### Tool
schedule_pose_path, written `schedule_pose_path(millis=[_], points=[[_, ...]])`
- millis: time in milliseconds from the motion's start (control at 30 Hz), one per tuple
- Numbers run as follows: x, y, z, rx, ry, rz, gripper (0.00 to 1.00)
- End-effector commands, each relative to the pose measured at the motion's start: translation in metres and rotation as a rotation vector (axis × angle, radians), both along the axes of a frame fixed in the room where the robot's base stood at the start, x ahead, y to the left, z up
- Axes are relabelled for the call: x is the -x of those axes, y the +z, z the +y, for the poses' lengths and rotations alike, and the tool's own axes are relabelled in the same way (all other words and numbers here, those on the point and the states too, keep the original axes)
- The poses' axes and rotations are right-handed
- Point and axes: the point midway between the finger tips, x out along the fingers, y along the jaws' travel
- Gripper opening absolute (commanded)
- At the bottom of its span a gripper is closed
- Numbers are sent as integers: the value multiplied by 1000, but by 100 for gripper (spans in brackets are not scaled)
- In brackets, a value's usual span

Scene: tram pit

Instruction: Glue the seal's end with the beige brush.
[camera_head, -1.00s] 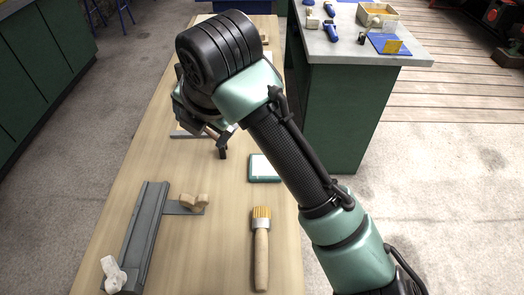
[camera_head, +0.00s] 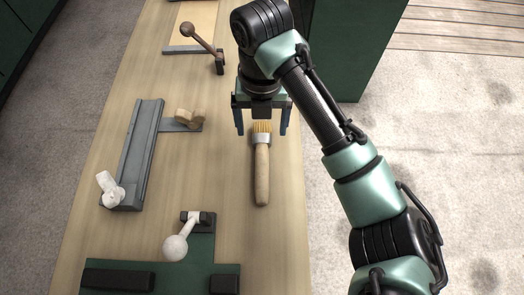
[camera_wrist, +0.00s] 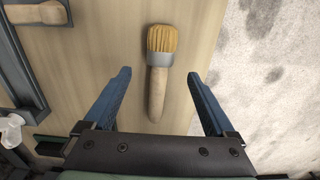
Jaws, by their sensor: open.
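The beige brush (camera_head: 261,170) lies flat on the wooden bench, with tan bristles toward the far end, a metal ferrule and a pale wooden handle. My gripper (camera_head: 262,131) is open and empty, pointing down above the bristle end. In the wrist view the brush (camera_wrist: 158,75) shows between and beyond the spread blue fingers (camera_wrist: 158,74), with no finger seen touching it. I cannot make out the seal or its end for certain.
A grey channel rail (camera_head: 140,150) with a wooden block (camera_head: 190,117) and a white knob (camera_head: 110,189) lies left. A green fixture (camera_head: 200,250) with a white-ball lever (camera_head: 176,246) is nearer. A brown-knobbed lever (camera_head: 200,38) stands farther back. Bare bench surrounds the brush.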

Motion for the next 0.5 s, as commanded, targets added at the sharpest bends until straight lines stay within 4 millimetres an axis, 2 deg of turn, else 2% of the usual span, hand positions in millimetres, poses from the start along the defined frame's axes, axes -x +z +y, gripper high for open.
schedule_pose_path(millis=[233, 367, 500], points=[[1, -38, 0, -1, -2, 2, 90], [0, -47, -1, 0, -2, 0, 90], [0, -47, -1, -1, -1, -1, 90]])
